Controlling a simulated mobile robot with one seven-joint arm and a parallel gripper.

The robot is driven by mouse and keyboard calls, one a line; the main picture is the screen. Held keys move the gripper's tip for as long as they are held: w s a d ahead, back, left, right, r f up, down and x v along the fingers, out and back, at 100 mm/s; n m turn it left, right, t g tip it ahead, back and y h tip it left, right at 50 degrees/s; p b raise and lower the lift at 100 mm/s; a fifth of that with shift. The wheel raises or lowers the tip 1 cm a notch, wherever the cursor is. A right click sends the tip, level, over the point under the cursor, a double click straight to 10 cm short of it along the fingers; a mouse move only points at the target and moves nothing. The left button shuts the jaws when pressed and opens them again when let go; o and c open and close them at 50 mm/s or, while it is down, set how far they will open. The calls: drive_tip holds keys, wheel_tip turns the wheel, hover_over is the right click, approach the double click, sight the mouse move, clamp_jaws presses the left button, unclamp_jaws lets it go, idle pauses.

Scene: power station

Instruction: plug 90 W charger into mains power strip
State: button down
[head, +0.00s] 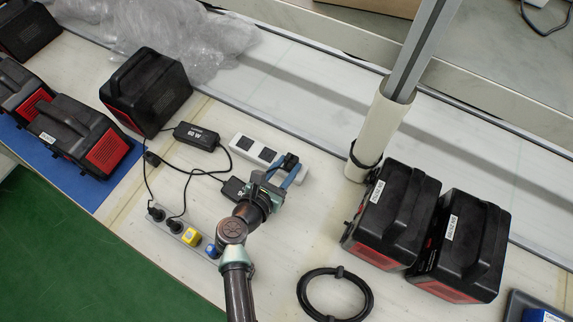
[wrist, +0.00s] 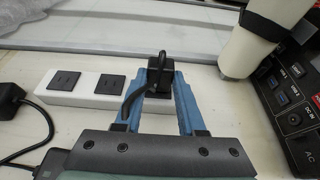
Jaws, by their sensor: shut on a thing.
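The 90 W charger (head: 197,136), a black box with white lettering, lies left of the white mains power strip (head: 246,146). In the wrist view the strip (wrist: 88,98) shows two uncovered black sockets. My gripper (head: 290,168) is at the strip's right end, its blue fingers (wrist: 160,98) shut on a black plug (wrist: 160,76). The plug is upright at that end; I cannot tell whether it is seated in a socket. Its cable bends toward me and disappears under the gripper, so which charger it belongs to is hidden.
A second black charger (head: 233,188) lies beside my arm, partly hidden. A grey strip (head: 170,227) with black plugs and yellow and blue pieces lies front left. Black power stations (head: 395,212) stand right, near a white post (head: 378,130). A coiled black cable (head: 335,293) lies in front.

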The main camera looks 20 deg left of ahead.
drive_tip(key=shift+f, duration=0.15)
drive_tip(key=shift+c, duration=2.1)
unclamp_jaws()
drive_tip(key=shift+s, duration=0.1)
drive_tip(key=v, duration=1.3)
